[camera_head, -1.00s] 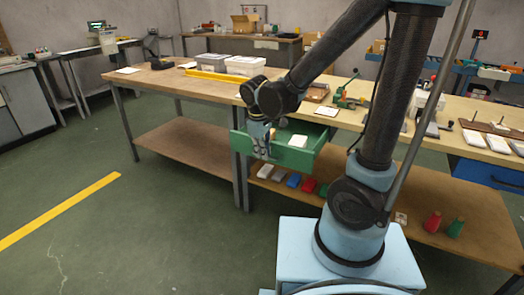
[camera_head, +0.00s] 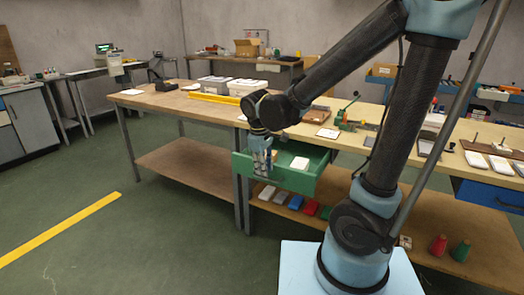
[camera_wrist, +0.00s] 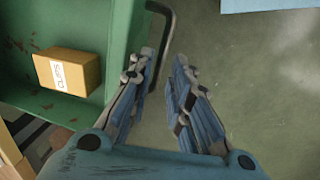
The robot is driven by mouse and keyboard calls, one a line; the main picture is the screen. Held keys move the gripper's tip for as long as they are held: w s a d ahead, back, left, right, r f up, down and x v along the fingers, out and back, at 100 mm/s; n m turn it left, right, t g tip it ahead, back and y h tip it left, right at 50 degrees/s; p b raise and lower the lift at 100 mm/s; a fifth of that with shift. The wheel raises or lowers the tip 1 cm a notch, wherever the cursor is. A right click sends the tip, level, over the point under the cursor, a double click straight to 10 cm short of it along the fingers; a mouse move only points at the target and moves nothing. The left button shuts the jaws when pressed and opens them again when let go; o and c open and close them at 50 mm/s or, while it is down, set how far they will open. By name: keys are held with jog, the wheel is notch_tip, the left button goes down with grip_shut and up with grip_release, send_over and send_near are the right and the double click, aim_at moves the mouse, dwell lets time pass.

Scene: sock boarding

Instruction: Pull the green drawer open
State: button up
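The green drawer (camera_head: 300,181) stands pulled out from under the wooden bench, with its open top showing. In the wrist view its green wall (camera_wrist: 121,45) is at the left. A dark bar handle (camera_wrist: 170,28) sticks out from the drawer front. My gripper (camera_head: 262,166) is at the drawer's front, near its left end. In the wrist view my gripper (camera_wrist: 164,56) has its fingers apart, with the handle bar between them, nearer the left finger. I cannot tell whether that finger touches it. A small box labelled CLIPS (camera_wrist: 67,70) lies in the drawer.
The bench top (camera_head: 160,101) holds grey bins (camera_head: 247,88) and tools. A blue drawer (camera_head: 490,195) is farther right. The floor at left is clear.

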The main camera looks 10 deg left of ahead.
notch_tip(320, 180, up, 9)
jog(key=s, duration=0.1)
jog(key=shift+s+a+f, duration=0.15)
jog(key=shift+a+f, duration=0.05)
jog(key=shift+a, duration=0.15)
jog(key=shift+d, duration=0.1)
jog(key=s+d+f+m, duration=0.1)
jog(key=d+m, duration=0.2)
jog(key=d, duration=0.5)
jog(key=d+f+m, duration=0.2)
jog(key=d+m, duration=0.1)
jog(key=d, duration=0.5)
jog(key=s+d+f+m, duration=0.7)
jog(key=s+d, duration=0.1)
jog(key=d, duration=0.4)
jog(key=shift+d+y, duration=0.15)
jog(key=shift+y, duration=0.25)
jog(key=shift+f, duration=0.1)
jog(key=shift+w+f, duration=0.2)
jog(key=shift+w, duration=0.25)
